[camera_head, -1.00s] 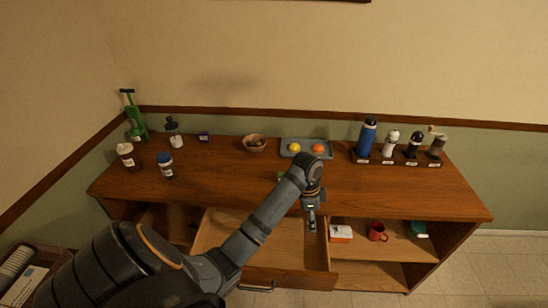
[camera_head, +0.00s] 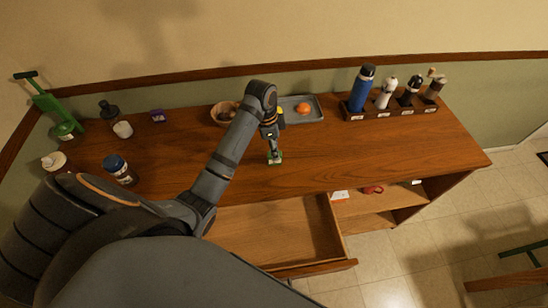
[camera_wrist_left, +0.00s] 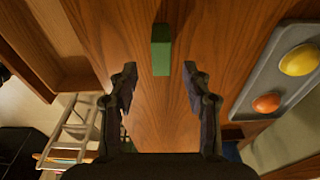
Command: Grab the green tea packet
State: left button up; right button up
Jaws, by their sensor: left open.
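The green tea packet is a small green box (camera_wrist_left: 161,50) standing on the wooden counter. In the left wrist view it lies just beyond my fingertips, roughly centred between them. In the head view the green packet (camera_head: 275,159) shows just below the end of my left arm, partly covered by it. My left gripper (camera_wrist_left: 160,73) is open and empty, with one finger on each side of the line to the packet. In the head view the left gripper (camera_head: 273,148) is small and its fingers are hard to make out. My right gripper is not in view.
A grey tray (camera_head: 316,115) with an orange fruit (camera_head: 303,109) and a yellow fruit (camera_wrist_left: 299,60) lies behind. A bowl (camera_head: 224,114) is left of it. Bottles in a rack (camera_head: 396,108) stand right, a blue jar (camera_head: 118,168) left. An open drawer (camera_head: 270,235) juts out in front.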

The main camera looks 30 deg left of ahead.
aim_at(270, 162)
pick_arm(q)
jog(key=shift+a+f, duration=0.1)
jog(key=shift+f, duration=0.15)
jog(key=shift+f+p, duration=0.35)
jog(key=shift+f, duration=0.05)
notch_tip(270, 162, down, 4)
jog(key=shift+r+p, duration=0.1)
jog(key=shift+p, duration=0.35)
jog(key=shift+w+f, duration=0.1)
jog(key=shift+f, duration=0.2)
grip_shut()
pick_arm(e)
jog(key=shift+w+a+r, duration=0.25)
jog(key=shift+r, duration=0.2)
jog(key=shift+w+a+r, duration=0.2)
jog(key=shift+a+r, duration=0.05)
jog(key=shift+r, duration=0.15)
